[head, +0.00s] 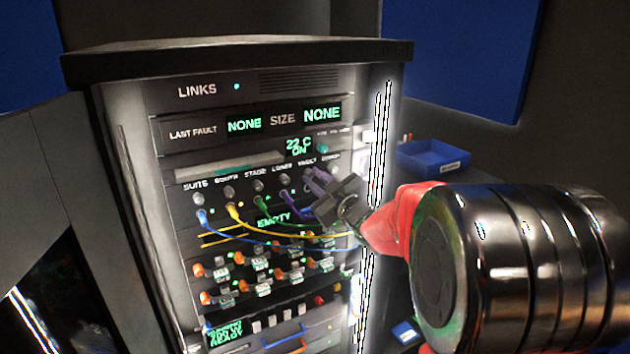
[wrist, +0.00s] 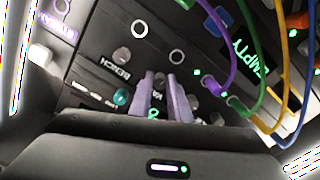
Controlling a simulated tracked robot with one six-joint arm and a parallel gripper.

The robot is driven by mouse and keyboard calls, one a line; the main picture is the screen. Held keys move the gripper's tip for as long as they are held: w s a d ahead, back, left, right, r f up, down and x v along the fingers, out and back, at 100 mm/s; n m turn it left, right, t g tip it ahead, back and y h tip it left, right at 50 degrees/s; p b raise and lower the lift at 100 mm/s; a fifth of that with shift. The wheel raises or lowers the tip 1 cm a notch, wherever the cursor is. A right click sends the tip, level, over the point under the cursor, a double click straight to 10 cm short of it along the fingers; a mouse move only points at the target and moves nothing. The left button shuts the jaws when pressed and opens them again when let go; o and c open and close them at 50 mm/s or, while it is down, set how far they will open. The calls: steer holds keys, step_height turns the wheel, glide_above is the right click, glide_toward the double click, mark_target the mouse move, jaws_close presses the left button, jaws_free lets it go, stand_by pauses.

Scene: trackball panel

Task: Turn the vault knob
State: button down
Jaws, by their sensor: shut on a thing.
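A tall dark rack (head: 232,48) carries a row of small round knobs under the labels suite, booth, stage, a partly readable one, vault and bench. My gripper (head: 312,178) reaches in from the right. Its purple fingers sit at the vault position, just below the vault label (head: 307,163), and cover the knob there. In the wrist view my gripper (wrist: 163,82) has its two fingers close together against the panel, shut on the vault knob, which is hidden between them. The bench knob (wrist: 122,55) shows beside the fingers.
Purple, yellow and blue cables (head: 238,216) hang from jacks just below the knobs, left of my gripper. A teal knob (wrist: 120,97) is close to my fingers. A blue bin (head: 432,156) stands right of the rack. Rows of orange-ended plugs (head: 240,286) fill the lower panel.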

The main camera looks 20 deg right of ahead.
steer(key=shift+f+n, duration=0.15)
steer(key=shift+n, duration=1.55)
steer(key=c, duration=1.7)
jaws_free()
steer(key=shift+o, duration=0.2)
steer(key=shift+s, duration=0.1)
steer(key=s+d, duration=0.2)
steer(key=s, duration=1.1)
steer(key=shift+s, duration=0.25)
steer(key=shift+d, duration=0.1)
